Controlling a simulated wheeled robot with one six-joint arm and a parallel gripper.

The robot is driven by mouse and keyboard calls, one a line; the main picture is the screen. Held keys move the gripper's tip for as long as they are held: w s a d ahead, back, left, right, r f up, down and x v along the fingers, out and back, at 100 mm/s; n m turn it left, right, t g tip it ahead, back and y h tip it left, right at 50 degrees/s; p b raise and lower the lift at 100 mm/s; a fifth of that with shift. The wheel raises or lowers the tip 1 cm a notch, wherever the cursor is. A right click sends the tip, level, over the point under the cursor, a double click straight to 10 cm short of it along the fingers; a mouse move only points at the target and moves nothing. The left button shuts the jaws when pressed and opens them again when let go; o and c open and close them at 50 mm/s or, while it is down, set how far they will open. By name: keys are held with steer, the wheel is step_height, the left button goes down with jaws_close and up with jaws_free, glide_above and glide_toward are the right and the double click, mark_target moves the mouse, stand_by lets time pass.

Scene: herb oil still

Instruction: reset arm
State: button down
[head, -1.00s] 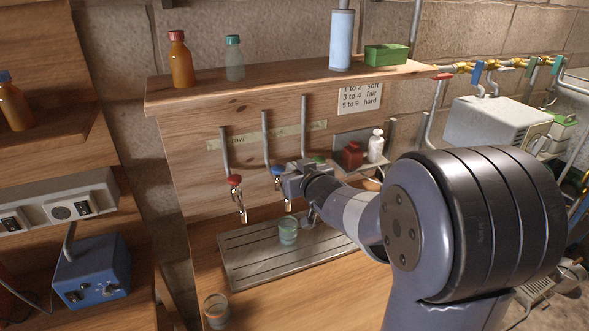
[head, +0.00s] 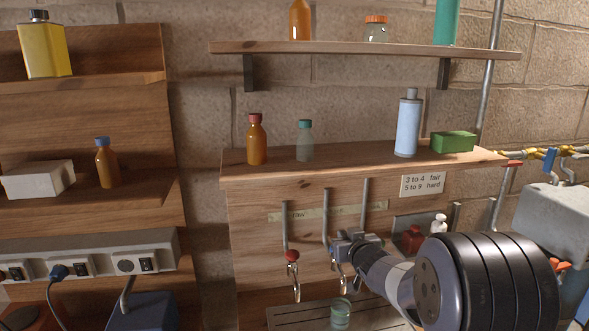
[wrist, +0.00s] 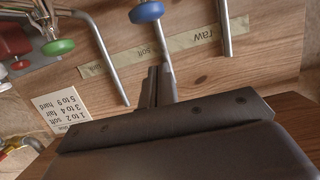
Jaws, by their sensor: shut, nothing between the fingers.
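My gripper (head: 345,243) is in front of the wooden tap panel (head: 250,215), near the middle tap, and its fingers are small in the head view. In the wrist view my gripper (wrist: 157,80) has its fingers together with nothing between them. A blue tap knob (wrist: 146,12) shows just beyond the fingertips; I cannot tell whether they touch its pipe. A green tap knob (wrist: 57,47) is at the left of that view. The red tap knob (head: 292,255) is left of my gripper in the head view.
A glass cup (head: 341,314) stands on the slatted drip tray (head: 290,318) below the taps. The shelf (head: 330,168) above the panel holds bottles and a green box (head: 453,141).

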steer(key=v, duration=0.4)
steer(key=shift+s+a+r+b, duration=0.15)
steer(key=shift+s+r+b, duration=0.1)
steer(key=shift+s+b, duration=0.15)
